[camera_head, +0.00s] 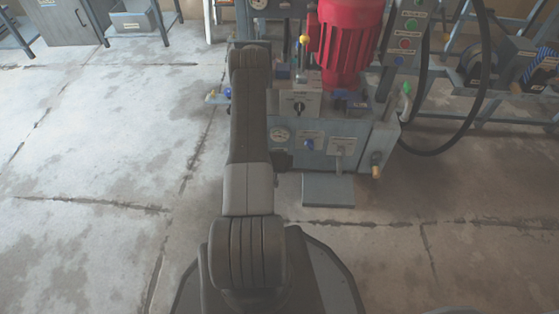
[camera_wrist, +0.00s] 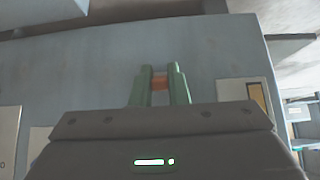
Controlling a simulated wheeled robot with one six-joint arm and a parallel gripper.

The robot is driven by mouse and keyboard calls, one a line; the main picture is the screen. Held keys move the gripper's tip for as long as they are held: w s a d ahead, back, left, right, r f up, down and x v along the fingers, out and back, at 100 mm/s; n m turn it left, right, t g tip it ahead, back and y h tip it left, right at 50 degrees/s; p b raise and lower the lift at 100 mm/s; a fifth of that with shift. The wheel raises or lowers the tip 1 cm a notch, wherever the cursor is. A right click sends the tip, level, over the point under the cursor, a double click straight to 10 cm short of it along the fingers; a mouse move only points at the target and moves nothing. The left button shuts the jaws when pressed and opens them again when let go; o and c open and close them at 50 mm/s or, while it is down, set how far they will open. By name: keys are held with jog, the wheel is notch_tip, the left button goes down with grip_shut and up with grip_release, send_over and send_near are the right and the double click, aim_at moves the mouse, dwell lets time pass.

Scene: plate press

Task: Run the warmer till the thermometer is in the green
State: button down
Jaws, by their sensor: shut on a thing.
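My gripper (camera_wrist: 161,84) shows in the wrist view with its two green fingers shut on a small orange piece (camera_wrist: 160,84) in front of a blue-grey panel (camera_wrist: 105,70). I cannot tell what control the piece belongs to. In the head view my arm hides the gripper. A pale plate with a yellow-brown strip (camera_wrist: 258,97) is at the right in the wrist view; I cannot tell if it is the thermometer. I cannot identify the warmer or a green range.
A red motor (camera_head: 345,45) and a yellow-knobbed lever (camera_head: 303,41) stand on top of the machine. A button box (camera_head: 407,35) and a black hose (camera_head: 470,125) are at the right. A low grey plate (camera_head: 328,190) lies in front. The floor at the left is clear.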

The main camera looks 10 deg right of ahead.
jog(key=shift+w, duration=0.1)
dwell(0.3)
jog(key=c, duration=1.4)
grip_release()
jog(key=p+v, duration=0.4)
jog(key=v, duration=1)
jog(key=shift+d+f, duration=0.1)
jog(key=shift+f, duration=0.1)
jog(key=b+x, duration=0.4)
jog(key=x, duration=0.9)
jog(key=shift+w+f, duration=0.25)
jog(key=shift+f, duration=0.05)
